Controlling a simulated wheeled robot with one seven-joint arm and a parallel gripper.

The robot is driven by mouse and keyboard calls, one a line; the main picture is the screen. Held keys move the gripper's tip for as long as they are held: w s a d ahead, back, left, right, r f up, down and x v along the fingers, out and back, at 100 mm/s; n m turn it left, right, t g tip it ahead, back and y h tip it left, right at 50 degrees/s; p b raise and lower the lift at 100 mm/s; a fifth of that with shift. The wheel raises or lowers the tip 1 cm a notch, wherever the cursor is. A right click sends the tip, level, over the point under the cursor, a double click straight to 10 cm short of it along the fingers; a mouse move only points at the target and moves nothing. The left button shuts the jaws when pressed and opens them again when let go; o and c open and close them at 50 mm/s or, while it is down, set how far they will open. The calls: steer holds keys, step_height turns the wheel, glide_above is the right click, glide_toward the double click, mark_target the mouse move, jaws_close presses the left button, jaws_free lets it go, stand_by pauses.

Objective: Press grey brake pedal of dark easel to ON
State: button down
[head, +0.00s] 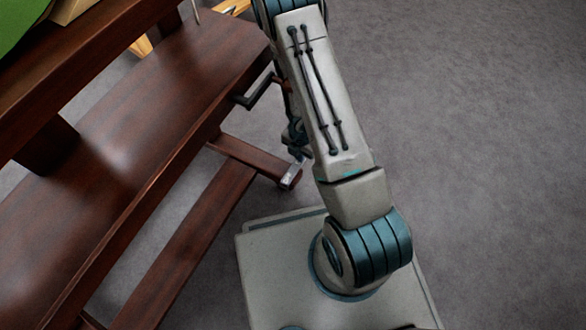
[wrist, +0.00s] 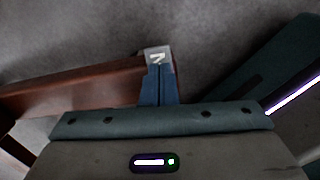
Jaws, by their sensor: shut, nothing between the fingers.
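The dark easel (head: 140,85) is reddish-brown wood and fills the left of the head view. Its grey brake pedal (head: 291,175) sits at the end of a low wooden foot bar. In the wrist view the pedal (wrist: 157,53) shows a pale letter that looks like an N; the rest is hidden behind the fingers. My gripper (wrist: 160,68) is shut and empty, its blue fingertips overlapping the pedal's near edge. I cannot tell whether they touch it. In the head view my gripper (head: 298,154) is small, partly hidden by my arm, just above the pedal.
A dark crank handle (head: 259,93) sticks out from the easel's side above the pedal, close to my arm. The easel's lower beam (head: 185,245) runs beside my base. A green object (head: 20,22) is at the top left. Grey floor (head: 480,130) on the right is clear.

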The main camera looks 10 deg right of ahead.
step_height(320, 180, up, 7)
steer(key=p, duration=0.7)
stand_by(0.6)
